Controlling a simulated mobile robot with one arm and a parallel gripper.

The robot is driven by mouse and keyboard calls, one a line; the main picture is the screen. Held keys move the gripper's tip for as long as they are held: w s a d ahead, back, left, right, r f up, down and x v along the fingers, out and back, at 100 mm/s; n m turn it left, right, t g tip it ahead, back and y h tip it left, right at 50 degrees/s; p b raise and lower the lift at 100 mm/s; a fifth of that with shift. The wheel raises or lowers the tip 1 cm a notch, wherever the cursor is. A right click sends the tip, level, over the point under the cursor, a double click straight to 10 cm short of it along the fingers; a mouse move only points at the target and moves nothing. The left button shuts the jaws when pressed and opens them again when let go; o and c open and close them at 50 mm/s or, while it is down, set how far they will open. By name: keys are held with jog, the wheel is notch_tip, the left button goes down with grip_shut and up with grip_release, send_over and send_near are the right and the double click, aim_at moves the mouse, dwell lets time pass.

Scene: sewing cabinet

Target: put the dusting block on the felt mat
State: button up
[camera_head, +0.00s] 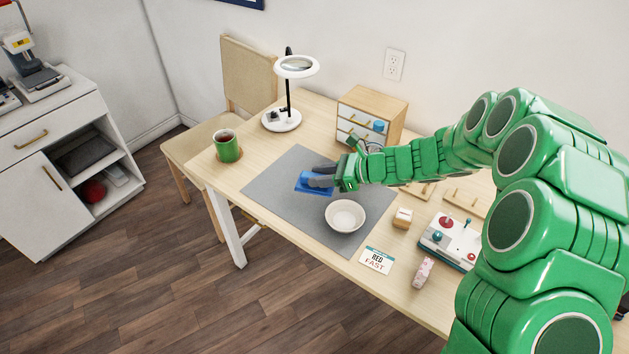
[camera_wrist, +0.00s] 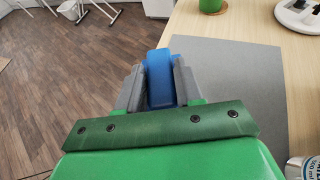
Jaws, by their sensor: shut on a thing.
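The blue dusting block (camera_head: 303,184) is between the grey fingers of my gripper (camera_head: 320,180), over the grey felt mat (camera_head: 270,196) on the wooden table. In the wrist view the block (camera_wrist: 161,75) stands out between the two fingers of my gripper (camera_wrist: 160,85), which are shut on it. The mat (camera_wrist: 235,85) spreads to the right of the block there. I cannot tell whether the underside of the block touches the mat, as the fingers and block hide that spot.
A white bowl (camera_head: 345,215) stands close to my gripper, near the mat's front. A green mug (camera_head: 227,148), a ring lamp (camera_head: 283,121) and a small drawer box (camera_head: 371,110) stand around the mat. The mat's left part is bare.

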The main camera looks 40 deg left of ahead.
jog(key=shift+w+a+f, duration=1.95)
jog(key=shift+a+f, duration=0.15)
jog(key=shift+f, duration=0.1)
jog(key=shift+w+a+f, duration=1.9)
jog(key=shift+a+f, duration=0.15)
jog(key=shift+f, duration=0.15)
jog(key=shift+a+f, duration=0.1)
jog(key=shift+f, duration=1.55)
jog(key=o, duration=1)
jog(key=shift+w+f, duration=0.1)
jog(key=shift+o, duration=0.2)
